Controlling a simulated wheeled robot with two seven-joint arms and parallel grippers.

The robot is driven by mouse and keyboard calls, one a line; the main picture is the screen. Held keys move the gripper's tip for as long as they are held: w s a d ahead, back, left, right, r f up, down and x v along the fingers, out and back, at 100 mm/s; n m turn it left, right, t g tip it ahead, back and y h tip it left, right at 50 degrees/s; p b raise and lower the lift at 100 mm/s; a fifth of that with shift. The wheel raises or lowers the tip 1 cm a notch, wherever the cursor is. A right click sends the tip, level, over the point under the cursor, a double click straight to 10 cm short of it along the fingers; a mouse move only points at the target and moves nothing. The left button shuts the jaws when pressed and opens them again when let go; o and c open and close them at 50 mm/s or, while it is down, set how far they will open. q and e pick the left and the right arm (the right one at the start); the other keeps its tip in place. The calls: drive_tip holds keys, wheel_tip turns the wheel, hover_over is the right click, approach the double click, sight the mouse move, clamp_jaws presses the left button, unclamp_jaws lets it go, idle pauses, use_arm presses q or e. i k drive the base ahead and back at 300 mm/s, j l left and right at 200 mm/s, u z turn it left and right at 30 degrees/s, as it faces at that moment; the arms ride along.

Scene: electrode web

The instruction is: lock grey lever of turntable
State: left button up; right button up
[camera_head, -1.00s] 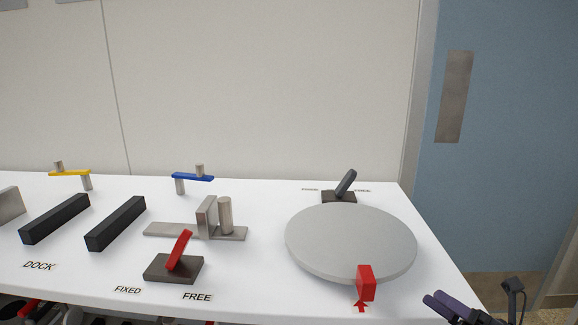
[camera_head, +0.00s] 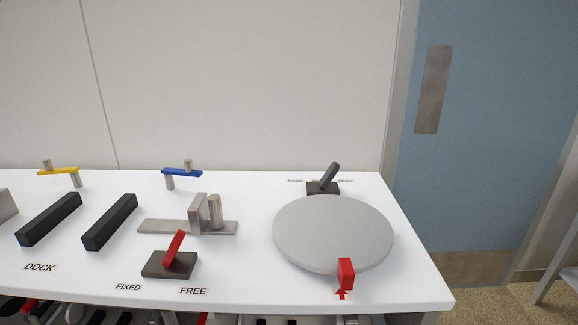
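The grey lever (camera_head: 330,175) stands on a dark base (camera_head: 322,188) behind the turntable, near the table's back right edge. It tilts up to the right, toward the FREE label (camera_head: 345,181). The label on its left is too small to read clearly. The turntable (camera_head: 333,232) is a round light grey disc at the right of the table. A red block (camera_head: 345,273) is at its front rim, above a red arrow mark on the table. Neither of my grippers shows in the view now.
A red lever (camera_head: 174,248) on a dark base stands front centre, between FIXED and FREE labels. A metal bracket with a post (camera_head: 213,212), two black bars (camera_head: 110,222), a blue crank (camera_head: 182,172) and a yellow crank (camera_head: 58,170) are farther left. A blue door is at right.

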sight(334, 169)
drive_tip(key=l+u, duration=0.2)
drive_tip(key=l, duration=0.25)
drive_tip(key=l+u, duration=0.2)
drive_tip(key=l, duration=0.3)
drive_tip(key=l+u, duration=0.2)
drive_tip(key=l, duration=0.25)
drive_tip(key=k+l+u, duration=0.15)
drive_tip(key=l, duration=0.3)
drive_tip(key=l+u, duration=0.2)
drive_tip(key=l, duration=0.25)
drive_tip(key=k+l+u, duration=0.2)
drive_tip(key=l, duration=0.2)
drive_tip(key=l+u, duration=0.3)
drive_tip(key=l, duration=0.3)
drive_tip(key=l+u, duration=0.3)
drive_tip(key=l, duration=0.35)
drive_tip(key=l+u, duration=0.25)
drive_tip(key=l, duration=0.4)
drive_tip(key=k+l+u, duration=0.15)
drive_tip(key=l+u, duration=0.15)
drive_tip(key=l, duration=0.3)
